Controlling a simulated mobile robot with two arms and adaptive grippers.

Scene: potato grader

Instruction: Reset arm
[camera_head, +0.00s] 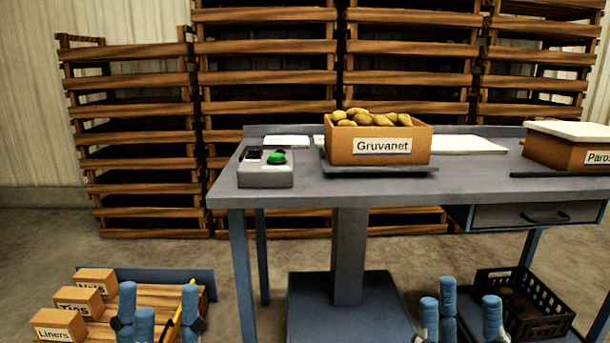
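My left gripper (160,312) shows at the bottom left. Its blue fingers point up and stand apart, with a clear gap between them and nothing held. My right gripper (468,311) shows at the bottom right of centre. Its blue fingers also point up, spread apart and empty. The lower parts of both grippers and both arms are cut off by the bottom edge.
A grey workbench (470,180) carries a potato box labelled Gruvanet (378,147), a control box with a green button (277,157) and a lidded box (570,145). Labelled boxes (78,300) sit on a low wooden platform at left. A black crate (530,310) stands at right.

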